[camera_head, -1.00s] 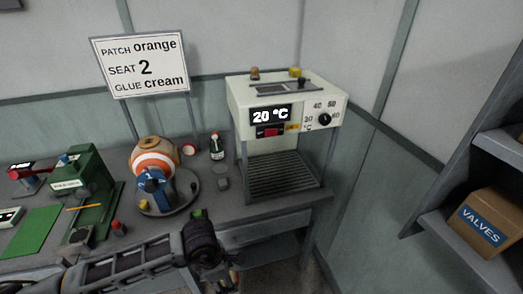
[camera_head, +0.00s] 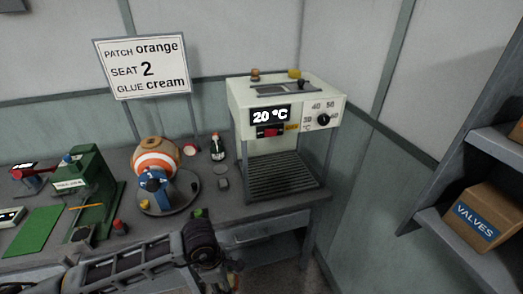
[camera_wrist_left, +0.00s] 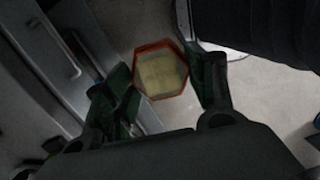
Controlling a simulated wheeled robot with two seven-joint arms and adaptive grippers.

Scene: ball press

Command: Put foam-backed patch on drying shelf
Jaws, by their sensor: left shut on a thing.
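The foam-backed patch (camera_wrist_left: 161,75) is a hexagon with an orange rim and a cream face. My left gripper (camera_wrist_left: 163,88) is shut on it, with a green-black finger on either side. In the head view my left arm reaches in from the lower left, below the bench's front edge, and its fingertips and the patch cannot be made out. The drying shelf (camera_head: 283,176) is a dark slatted rack under the cream heater box (camera_head: 285,105), right of the arm's end. Nothing is seen lying on the rack. My right gripper is out of view.
A striped ball (camera_head: 155,160) sits on a round base (camera_head: 172,200). A green press (camera_head: 88,190), a small dark bottle (camera_head: 217,147) and a red-topped jar (camera_head: 120,227) stand on the bench. A shelf unit with a VALVES box (camera_head: 483,217) is at right.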

